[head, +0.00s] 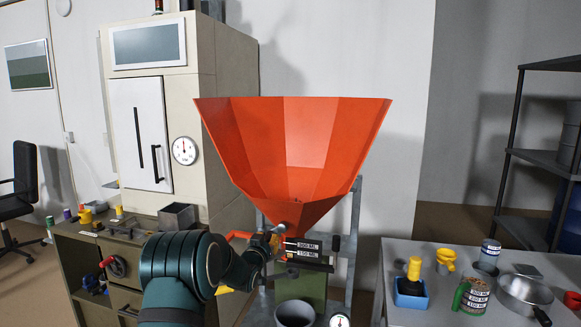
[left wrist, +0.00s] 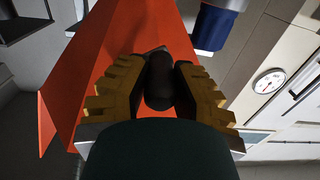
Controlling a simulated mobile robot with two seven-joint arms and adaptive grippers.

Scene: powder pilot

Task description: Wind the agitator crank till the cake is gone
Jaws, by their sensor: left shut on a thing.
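The large orange hopper (head: 290,140) stands in the middle of the head view on a grey metal frame. I can make out no cake on the inner walls that show; the bottom of its cone is hard to see. My left gripper (head: 270,242) is at the hopper's narrow neck. In the left wrist view its yellow fingers (left wrist: 158,88) are shut on a dark rounded crank handle (left wrist: 160,75), with the orange hopper wall behind. In the head view my gripper and arm hide the handle. My right gripper is not in view.
A dark cup (head: 294,314) stands below the neck, beside a small dial (head: 340,320). A cabinet with a gauge (head: 184,150) stands left.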

